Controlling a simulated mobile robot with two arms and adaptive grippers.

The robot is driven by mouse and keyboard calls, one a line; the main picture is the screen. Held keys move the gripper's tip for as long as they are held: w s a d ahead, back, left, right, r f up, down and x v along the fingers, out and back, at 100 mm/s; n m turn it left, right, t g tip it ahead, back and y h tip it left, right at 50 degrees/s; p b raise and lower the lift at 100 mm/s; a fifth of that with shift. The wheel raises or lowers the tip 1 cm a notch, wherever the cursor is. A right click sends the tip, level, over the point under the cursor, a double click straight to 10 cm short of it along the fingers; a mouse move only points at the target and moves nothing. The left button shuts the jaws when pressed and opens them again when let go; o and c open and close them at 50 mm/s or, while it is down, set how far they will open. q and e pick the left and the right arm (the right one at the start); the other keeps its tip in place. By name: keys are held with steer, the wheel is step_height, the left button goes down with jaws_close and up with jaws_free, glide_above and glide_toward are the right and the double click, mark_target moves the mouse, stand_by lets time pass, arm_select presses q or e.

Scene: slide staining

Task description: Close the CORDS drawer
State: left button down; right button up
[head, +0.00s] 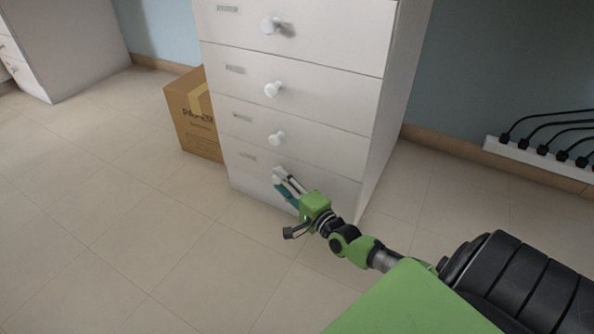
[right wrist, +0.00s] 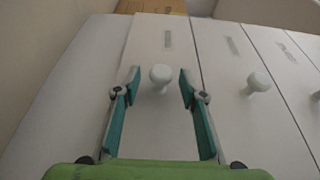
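A white drawer cabinet (head: 385,125) stands against the wall in the head view, with drawers stacked one above another, each with a round white knob and a small label. The labels are too small to read, so I cannot tell which drawer is CORDS. All the visible fronts look about flush. My right gripper (head: 281,181) is at the lowest drawer (head: 246,178). In the right wrist view my right gripper (right wrist: 160,86) is open, its fingers on either side of that drawer's knob (right wrist: 160,75), with gaps on both sides. My left gripper is not in view.
A cardboard box marked PAPER (head: 192,112) stands on the floor left of the cabinet. A white power strip (head: 540,160) with several black cords is at the right wall. Another white cabinet (head: 65,45) is at the far left. The floor in front is clear.

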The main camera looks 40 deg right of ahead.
steer(key=s, duration=1)
